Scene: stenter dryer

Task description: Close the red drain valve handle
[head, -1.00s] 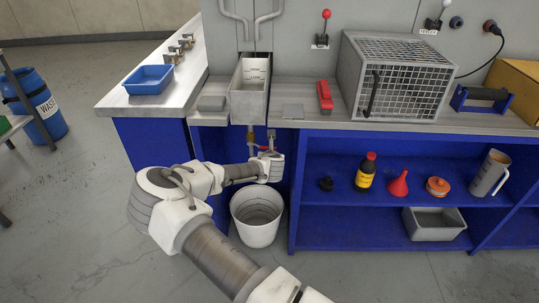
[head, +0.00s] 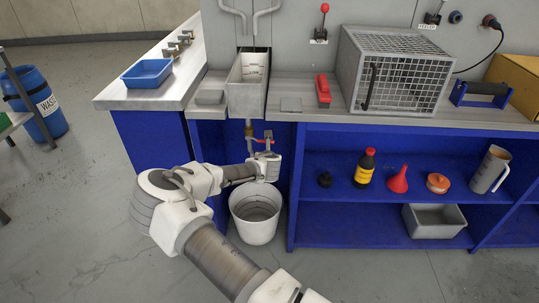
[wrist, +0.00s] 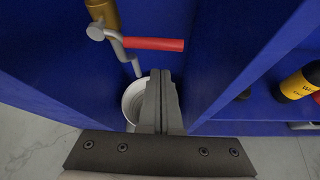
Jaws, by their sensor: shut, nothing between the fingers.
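The red drain valve handle (wrist: 154,44) sticks out sideways to the right from a grey stem below a brass fitting (wrist: 103,14) in the wrist view. In the head view the handle (head: 263,140) shows as a small red bar below the grey tank (head: 247,98). My gripper (wrist: 160,74) is shut and empty. Its fingertips are just below the handle in the wrist view, and I see no clear contact. In the head view my gripper (head: 270,157) is near the handle, and its fingers are hard to make out.
A white bucket (head: 255,226) stands on the floor under the valve and outlet pipe. Blue cabinet walls (wrist: 225,60) enclose the valve on both sides. Shelves at right hold a black bottle (head: 365,168), a red funnel (head: 398,178) and a jug (head: 489,170).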

